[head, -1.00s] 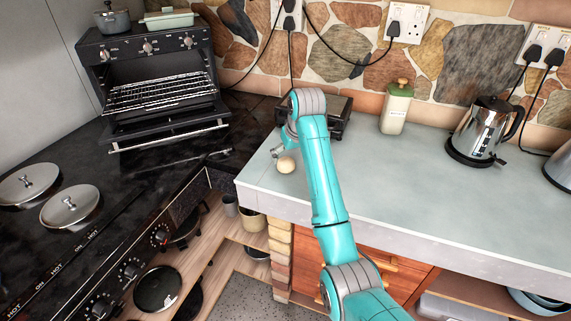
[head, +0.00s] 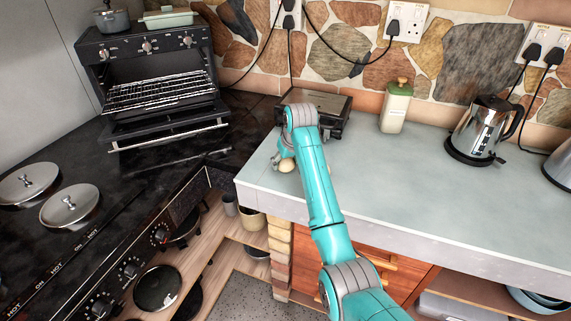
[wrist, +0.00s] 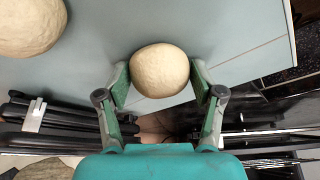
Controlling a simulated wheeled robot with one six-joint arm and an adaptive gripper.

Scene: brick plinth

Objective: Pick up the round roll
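The round roll (wrist: 160,71), pale and ball-like, sits on the grey counter. In the wrist view it lies between the fingertips of my gripper (wrist: 159,84). Narrow gaps show between the roll and both green finger pads, so my gripper is open around it. A larger pale bread piece (wrist: 28,25) is at the upper left of the wrist view, cut off by the frame. In the head view a roll (head: 287,165) shows just left of my arm, near the counter's left end. My arm hides part of the area there, and the fingers show only in part.
A dark appliance (head: 330,108) stands behind my wrist. The black stove top (head: 120,185) and open oven (head: 160,90) are left.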

